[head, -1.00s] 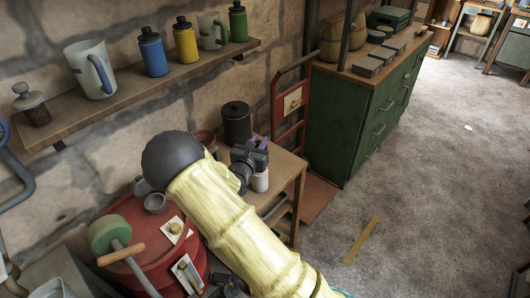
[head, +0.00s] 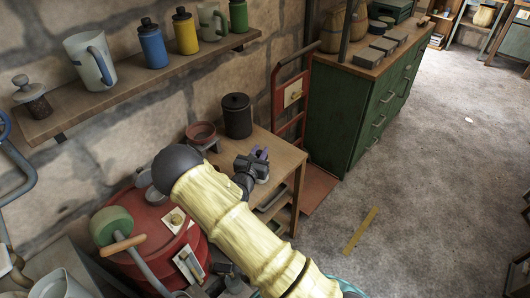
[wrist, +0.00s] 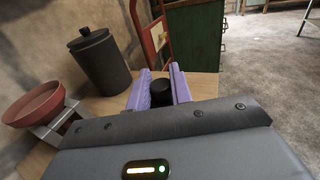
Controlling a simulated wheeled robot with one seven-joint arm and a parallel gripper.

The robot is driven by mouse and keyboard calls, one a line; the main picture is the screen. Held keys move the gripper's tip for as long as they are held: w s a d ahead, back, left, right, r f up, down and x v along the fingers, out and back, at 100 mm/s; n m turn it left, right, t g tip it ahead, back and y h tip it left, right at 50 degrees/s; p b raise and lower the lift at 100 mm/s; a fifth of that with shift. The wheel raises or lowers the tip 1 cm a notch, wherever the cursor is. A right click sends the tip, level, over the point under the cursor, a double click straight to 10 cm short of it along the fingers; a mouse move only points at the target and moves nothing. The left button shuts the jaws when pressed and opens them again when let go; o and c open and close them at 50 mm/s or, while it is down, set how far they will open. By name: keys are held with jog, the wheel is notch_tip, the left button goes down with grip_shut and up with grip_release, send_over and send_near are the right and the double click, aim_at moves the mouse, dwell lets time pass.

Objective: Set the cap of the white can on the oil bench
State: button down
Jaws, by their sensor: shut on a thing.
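My gripper (head: 261,154) is over the small wooden oil bench (head: 285,160), toward its right side. In the wrist view its purple fingers (wrist: 160,88) are shut on a small round black cap (wrist: 162,95). The gripper body covers the cap's lower part, and I cannot tell from here how close it is to the bench top. The white can is not clearly visible now; my gripper and arm may hide it.
A dark lidded canister (head: 237,115) and a red bowl on a stand (head: 201,133) sit on the bench's back left. A red hand truck (head: 291,95) and green cabinet (head: 350,120) stand behind it. Red drums (head: 150,225) are left. Floor to the right is mostly open.

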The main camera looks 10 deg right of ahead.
jog(key=shift+f, duration=0.45)
jog(key=c, duration=1.3)
grip_release()
jog(key=shift+f, duration=0.1)
jog(key=shift+o, duration=0.2)
jog(key=shift+f+b, duration=0.15)
jog(key=shift+b, duration=0.15)
jog(key=b+v, duration=0.2)
jog(key=v, duration=1.5)
jog(key=shift+s+r, duration=0.15)
jog(key=shift+r, duration=0.05)
